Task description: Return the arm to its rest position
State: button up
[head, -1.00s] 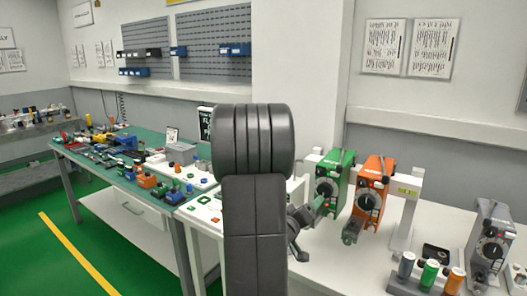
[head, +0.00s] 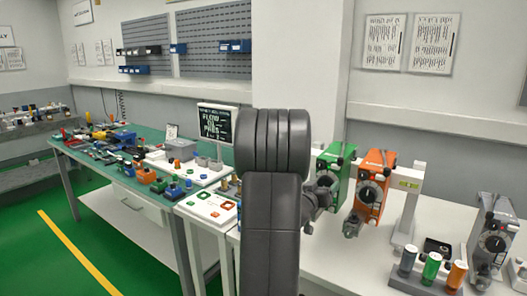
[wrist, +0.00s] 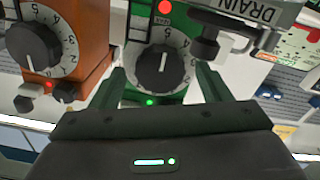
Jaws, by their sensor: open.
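My dark arm stands upright in the middle of the head view, with its wrist part showing just right of it beside the green vaporizer (head: 334,166). My gripper (wrist: 163,78) is open and empty in the wrist view. The green vaporizer's dial (wrist: 163,62) shows between and beyond its two fingers. I cannot tell whether the fingers touch the housing. The orange vaporizer (head: 371,186) hangs to the right of the green one; in the wrist view it is at the left (wrist: 75,40). The fingertips are hidden in the head view.
A grey vaporizer (head: 490,240) stands at the right on the white bench, near green, orange and grey bottles (head: 431,268). A monitor (head: 216,122) and a green-topped table (head: 75,150) with many small parts lie to the left. Green floor is free at the lower left.

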jog(key=m+b, duration=0.5)
jog(key=b, duration=0.1)
jog(key=shift+f, duration=0.2)
jog(key=v, duration=1)
jog(key=shift+r, duration=0.3)
jog(key=shift+s+y, duration=0.15)
jog(key=shift+y, duration=0.15)
